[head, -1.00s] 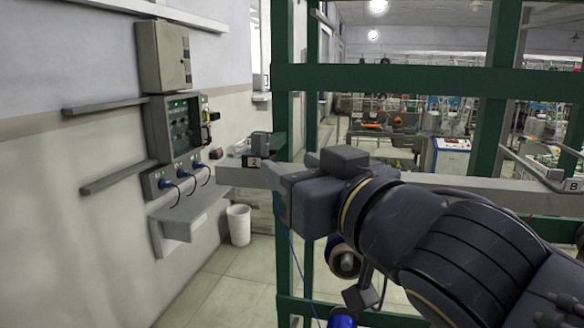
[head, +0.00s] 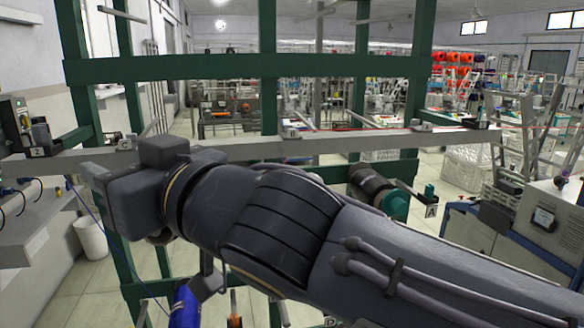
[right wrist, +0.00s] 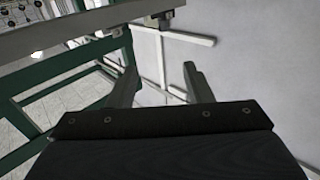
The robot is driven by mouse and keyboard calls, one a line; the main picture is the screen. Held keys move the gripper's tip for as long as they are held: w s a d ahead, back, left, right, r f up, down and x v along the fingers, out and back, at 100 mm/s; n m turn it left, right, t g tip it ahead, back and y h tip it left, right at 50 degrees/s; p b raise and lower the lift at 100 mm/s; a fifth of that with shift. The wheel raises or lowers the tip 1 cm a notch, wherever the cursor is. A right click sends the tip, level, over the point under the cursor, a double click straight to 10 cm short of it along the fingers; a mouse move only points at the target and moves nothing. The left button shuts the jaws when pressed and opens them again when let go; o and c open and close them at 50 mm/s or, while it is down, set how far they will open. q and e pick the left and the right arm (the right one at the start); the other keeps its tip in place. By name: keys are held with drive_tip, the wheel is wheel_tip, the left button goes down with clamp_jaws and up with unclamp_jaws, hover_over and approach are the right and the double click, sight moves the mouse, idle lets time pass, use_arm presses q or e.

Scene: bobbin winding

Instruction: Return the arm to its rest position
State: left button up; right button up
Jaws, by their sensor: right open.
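My right arm crosses the head view from the lower right, dark grey, with its right gripper (head: 90,173) at the left, in front of the long grey rail. The body of the gripper hides part of the rail, and its fingertips show poorly there. In the right wrist view my right gripper (right wrist: 159,82) has its two fingers apart, with nothing between them. Beyond them is a pale wall with grey bars. My left gripper does not show.
The grey rail (head: 340,142) runs across a green frame (head: 215,67). A blue bobbin (head: 185,308) shows under my arm. A dark spool with a teal end (head: 395,204) hangs near label A. A white bin (head: 91,239) stands on the floor. A grey machine (head: 545,220) stands at right.

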drive_tip(key=w+d+f+m+h, duration=0.2)
drive_tip(key=d+f+h, duration=0.1)
drive_tip(key=d+f, duration=0.4)
drive_tip(key=w+d+f+m+t+h, duration=0.1)
drive_tip(key=w+d+f+m+h, duration=0.2)
drive_tip(key=d, duration=0.7)
drive_tip(key=w+d+f+m+h, duration=0.2)
drive_tip(key=d+f+h, duration=0.1)
drive_tip(key=d+f, duration=0.45)
drive_tip(key=s+d+f+m+g+h, duration=0.35)
drive_tip(key=s+d+f, duration=0.45)
drive_tip(key=d+f, duration=0.4)
drive_tip(key=s+d+f+m+g, duration=0.1)
drive_tip(key=s+d+f+m, duration=0.1)
drive_tip(key=s+f, duration=0.7)
drive_tip(key=shift+s+f+m+g+y, duration=0.2)
drive_tip(key=shift+s+m+g+y, duration=0.15)
drive_tip(key=shift+m, duration=0.1)
